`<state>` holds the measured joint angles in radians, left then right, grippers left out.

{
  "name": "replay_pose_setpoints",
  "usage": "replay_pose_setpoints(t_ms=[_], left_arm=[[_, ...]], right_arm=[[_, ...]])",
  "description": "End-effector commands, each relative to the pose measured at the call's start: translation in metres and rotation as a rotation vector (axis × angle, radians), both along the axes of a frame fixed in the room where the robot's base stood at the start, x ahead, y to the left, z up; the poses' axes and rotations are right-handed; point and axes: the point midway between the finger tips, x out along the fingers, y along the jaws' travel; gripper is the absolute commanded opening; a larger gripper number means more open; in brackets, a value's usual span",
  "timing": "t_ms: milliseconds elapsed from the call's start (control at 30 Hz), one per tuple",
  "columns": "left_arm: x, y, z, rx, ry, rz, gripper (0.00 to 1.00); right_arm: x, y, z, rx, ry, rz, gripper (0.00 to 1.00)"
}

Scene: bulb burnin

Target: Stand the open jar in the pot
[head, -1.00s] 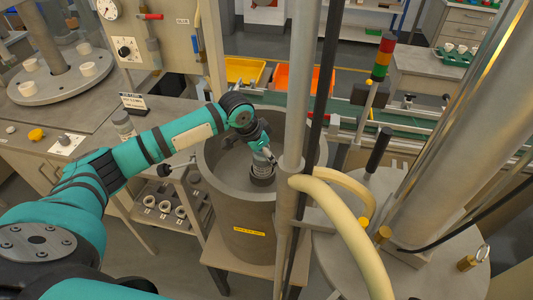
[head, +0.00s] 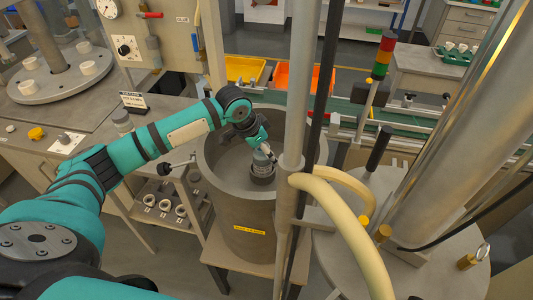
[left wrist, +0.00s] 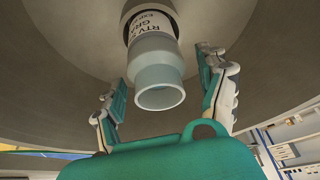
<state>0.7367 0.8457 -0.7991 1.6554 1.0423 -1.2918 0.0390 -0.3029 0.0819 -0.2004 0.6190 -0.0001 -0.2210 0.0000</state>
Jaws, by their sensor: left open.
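The jar (head: 262,174) stands inside the large grey pot (head: 240,212), seemingly on its floor. In the left wrist view the jar (left wrist: 156,68) shows a pale, uncapped mouth facing my gripper and a printed white label; its lower end points at the pot floor. My left gripper (head: 264,151) reaches down into the pot above the jar. In the left wrist view its fingers (left wrist: 163,98) are open, one on each side of the mouth, with gaps between. My right gripper is not in view.
The pot rests on a small stand (head: 222,254). A grey vertical post (head: 301,80) and cream hose (head: 345,225) stand close to its right side. A workbench (head: 60,165) lies left, a round metal plate (head: 350,250) right. The pot's wall surrounds my gripper.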

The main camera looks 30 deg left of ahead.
Motion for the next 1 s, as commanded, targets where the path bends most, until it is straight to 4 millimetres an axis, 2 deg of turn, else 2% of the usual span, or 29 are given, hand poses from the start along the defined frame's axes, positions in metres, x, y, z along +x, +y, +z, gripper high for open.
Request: replay_pose_setpoints(t_ms=[200,433,633,1000], left_arm=[[-0.016,0.010,0.045,0.003,-0.005,0.000,0.75],[-0.028,0.017,0.082,0.001,-0.004,0.001,0.75],[-0.034,0.020,0.095,0.000,0.000,0.001,0.75],[-0.034,0.020,0.096,0.000,0.000,0.000,0.75]], right_arm=[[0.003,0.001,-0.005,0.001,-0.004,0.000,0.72],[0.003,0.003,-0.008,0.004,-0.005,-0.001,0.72],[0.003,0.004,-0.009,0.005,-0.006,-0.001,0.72],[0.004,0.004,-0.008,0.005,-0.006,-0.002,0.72]])
